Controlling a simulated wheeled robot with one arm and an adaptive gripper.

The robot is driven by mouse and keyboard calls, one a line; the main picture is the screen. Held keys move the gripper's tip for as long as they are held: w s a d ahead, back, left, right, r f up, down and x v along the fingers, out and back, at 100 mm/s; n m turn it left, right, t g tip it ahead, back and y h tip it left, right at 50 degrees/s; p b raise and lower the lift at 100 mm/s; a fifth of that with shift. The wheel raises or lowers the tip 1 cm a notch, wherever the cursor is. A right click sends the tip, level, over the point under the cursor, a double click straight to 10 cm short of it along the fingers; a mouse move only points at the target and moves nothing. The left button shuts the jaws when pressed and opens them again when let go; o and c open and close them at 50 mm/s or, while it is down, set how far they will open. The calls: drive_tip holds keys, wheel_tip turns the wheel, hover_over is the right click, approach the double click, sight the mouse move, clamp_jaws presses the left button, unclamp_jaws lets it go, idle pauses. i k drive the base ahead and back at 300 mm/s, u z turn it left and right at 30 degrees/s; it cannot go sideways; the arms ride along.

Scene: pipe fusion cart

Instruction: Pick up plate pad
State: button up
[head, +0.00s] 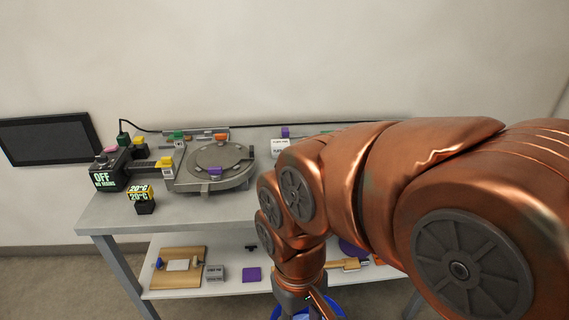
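I cannot tell for certain which thing is the plate pad, as no readable label names it. A flat purple square (251,274) lies on the lower shelf, just right of a small grey labelled block (214,273). A pale flat piece (178,265) lies on a wooden board (163,281) at the shelf's left. My gripper (309,304) hangs at the bottom edge, in front of the lower shelf and right of the purple square. Its fingertips are cut off, so whether it is open is hidden.
A blue round rim (331,305) shows below my gripper. A wooden-handled tool (345,264) lies on the shelf's right. My arm hides the cart's right side.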

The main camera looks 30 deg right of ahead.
sight(276, 145)
drive_tip(key=z, duration=0.9)
drive_tip(key=k, duration=1.1)
drive_tip(key=u, duration=1.15)
drive_tip(key=i, duration=0.9)
drive_tip(key=u, duration=0.45)
drive_tip(key=i, duration=0.9)
drive_tip(key=z, duration=0.95)
drive_tip(key=i, duration=0.75)
drive_tip(key=z, duration=0.8)
